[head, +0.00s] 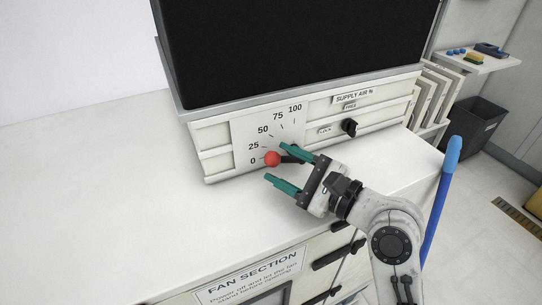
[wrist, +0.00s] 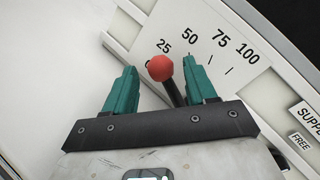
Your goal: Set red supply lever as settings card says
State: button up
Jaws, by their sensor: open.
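The supply lever has a red ball knob (head: 272,158) on a dark arm, in front of a white dial plate (head: 262,131) marked 0, 25, 50, 75 and 100. The lever points low on the scale, near the 0 mark. In the wrist view the knob (wrist: 160,68) stands between the two teal fingers, nearer the right one. My gripper (head: 280,166) is open, its fingers on either side of the knob; I cannot tell whether either touches it. The settings card is not recognisable in either view.
A black lock knob (head: 348,127) sits right of the dial, beside FREE and LOCK labels under a SUPPLY AIR % plate (head: 354,95). A blue-handled pole (head: 444,195) stands to the right. The white worktop (head: 110,200) at the left is clear.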

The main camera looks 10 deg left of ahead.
aim_at(278, 163)
jog(key=shift+x, duration=1.65)
jog(key=shift+c, duration=0.5)
grip_shut()
